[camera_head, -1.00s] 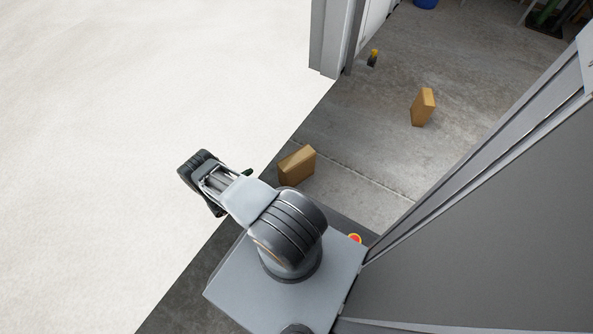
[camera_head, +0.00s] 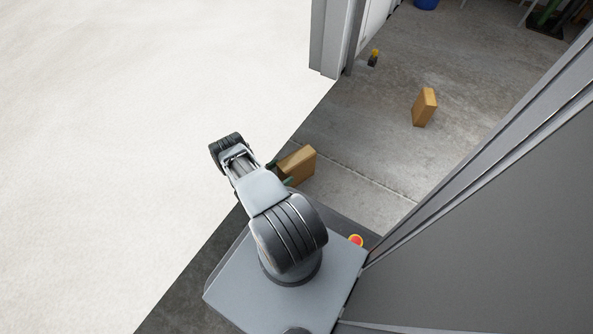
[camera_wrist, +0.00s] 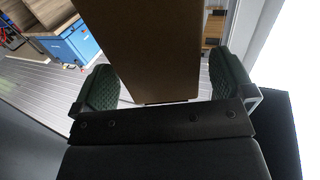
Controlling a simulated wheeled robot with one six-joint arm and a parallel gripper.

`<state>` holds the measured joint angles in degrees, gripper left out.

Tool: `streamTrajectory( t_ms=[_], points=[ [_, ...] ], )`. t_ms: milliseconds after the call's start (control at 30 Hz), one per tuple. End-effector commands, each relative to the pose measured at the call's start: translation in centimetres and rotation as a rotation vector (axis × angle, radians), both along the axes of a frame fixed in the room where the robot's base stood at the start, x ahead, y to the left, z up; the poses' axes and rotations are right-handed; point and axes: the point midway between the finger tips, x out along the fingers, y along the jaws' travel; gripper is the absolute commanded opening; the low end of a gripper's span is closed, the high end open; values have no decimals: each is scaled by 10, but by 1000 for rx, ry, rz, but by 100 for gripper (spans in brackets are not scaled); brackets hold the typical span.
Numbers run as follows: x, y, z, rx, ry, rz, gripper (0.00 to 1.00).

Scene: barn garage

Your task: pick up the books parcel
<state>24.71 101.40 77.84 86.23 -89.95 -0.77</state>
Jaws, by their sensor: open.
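Two brown cardboard parcels stand on the concrete floor in the head view. The nearer parcel (camera_head: 298,164) is just beyond my arm, and the farther parcel (camera_head: 424,107) stands upright to the upper right. No label is readable, so I cannot tell which one holds books. My gripper (camera_head: 281,174) is at the near parcel's left side, with its green fingertips partly hidden by my arm. In the wrist view, a brown parcel face (camera_wrist: 152,45) fills the gap between the open green-padded fingers (camera_wrist: 163,70), with a narrow gap seen on each side low down.
A door frame (camera_head: 331,40) stands at the top, and a grey panel (camera_head: 480,220) fills the right. A small black-and-yellow object (camera_head: 373,58) sits near the frame. A blue cabinet (camera_wrist: 72,45) shows in the wrist view. Floor between the parcels is clear.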

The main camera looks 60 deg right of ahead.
Motion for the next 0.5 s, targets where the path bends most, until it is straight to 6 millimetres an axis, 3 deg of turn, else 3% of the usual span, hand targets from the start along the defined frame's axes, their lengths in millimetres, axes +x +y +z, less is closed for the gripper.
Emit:
streamTrajectory(
  t_ms=[200,500],
  points=[
    [-9,-24,-1,0,-1,-2,100],
    [-10,-28,0,0,0,1,100]
  ],
)
